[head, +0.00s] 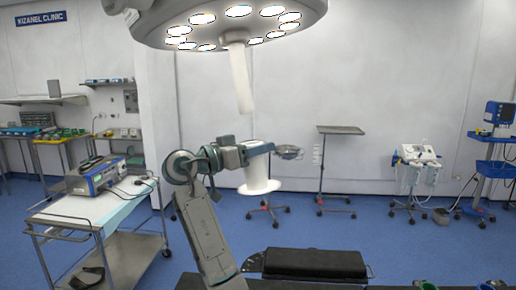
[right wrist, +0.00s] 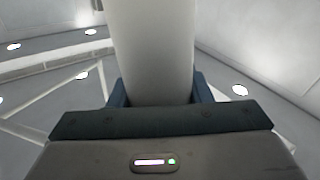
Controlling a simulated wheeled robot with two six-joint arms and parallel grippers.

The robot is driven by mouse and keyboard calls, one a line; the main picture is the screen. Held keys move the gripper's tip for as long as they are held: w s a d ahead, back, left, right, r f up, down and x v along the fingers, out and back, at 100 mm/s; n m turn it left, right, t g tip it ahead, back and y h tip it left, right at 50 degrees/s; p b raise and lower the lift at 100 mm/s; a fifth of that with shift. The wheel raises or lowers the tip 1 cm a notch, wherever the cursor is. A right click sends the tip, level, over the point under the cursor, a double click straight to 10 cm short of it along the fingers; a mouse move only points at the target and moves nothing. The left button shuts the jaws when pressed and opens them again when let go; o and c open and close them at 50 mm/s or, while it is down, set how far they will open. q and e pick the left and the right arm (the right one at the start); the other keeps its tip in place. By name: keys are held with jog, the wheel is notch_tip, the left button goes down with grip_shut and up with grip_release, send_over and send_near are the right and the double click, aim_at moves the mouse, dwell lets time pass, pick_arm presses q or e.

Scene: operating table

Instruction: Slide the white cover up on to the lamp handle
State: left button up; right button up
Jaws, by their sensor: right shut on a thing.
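The surgical lamp (head: 232,22) hangs at the top of the head view, and its white handle (head: 240,80) points straight down. The white cover (head: 258,174) is an upright tube with a wide flange at its bottom end. My right gripper (head: 259,148) is shut around the cover's upper part. The cover is below the handle's lower end and slightly right of it in the picture, with a visible gap between them. In the right wrist view the white cover (right wrist: 152,50) stands between the blue fingers of my right gripper (right wrist: 160,92). My left gripper is not in view.
A trolley (head: 85,215) with a blue device (head: 95,175) stands at the left. A stand with a metal basin (head: 289,152) is behind my gripper, and a tray stand (head: 340,130) is to its right. A black pad (head: 315,263) lies in front. Space around the handle looks clear.

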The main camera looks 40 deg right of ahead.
jog(key=shift+w+d+r, duration=0.1)
jog(key=shift+d+r, duration=0.35)
jog(key=shift+r, duration=0.1)
jog(key=r, duration=0.1)
jog(key=r+p, duration=0.1)
jog(key=shift+w+a+r, duration=0.25)
jog(key=shift+a+r, duration=0.1)
jog(key=shift+w+r, duration=0.1)
jog(key=shift+r, duration=0.45)
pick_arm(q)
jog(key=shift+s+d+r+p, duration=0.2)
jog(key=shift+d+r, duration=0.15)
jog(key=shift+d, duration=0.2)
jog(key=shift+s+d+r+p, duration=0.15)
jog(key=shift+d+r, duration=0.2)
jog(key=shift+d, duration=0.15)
pick_arm(e)
jog(key=shift+w+r, duration=0.1)
jog(key=shift+r, duration=0.25)
pick_arm(q)
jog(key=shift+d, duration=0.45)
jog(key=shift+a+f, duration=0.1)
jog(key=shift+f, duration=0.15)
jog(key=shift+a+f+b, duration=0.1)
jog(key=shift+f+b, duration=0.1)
jog(key=shift+b, duration=0.2)
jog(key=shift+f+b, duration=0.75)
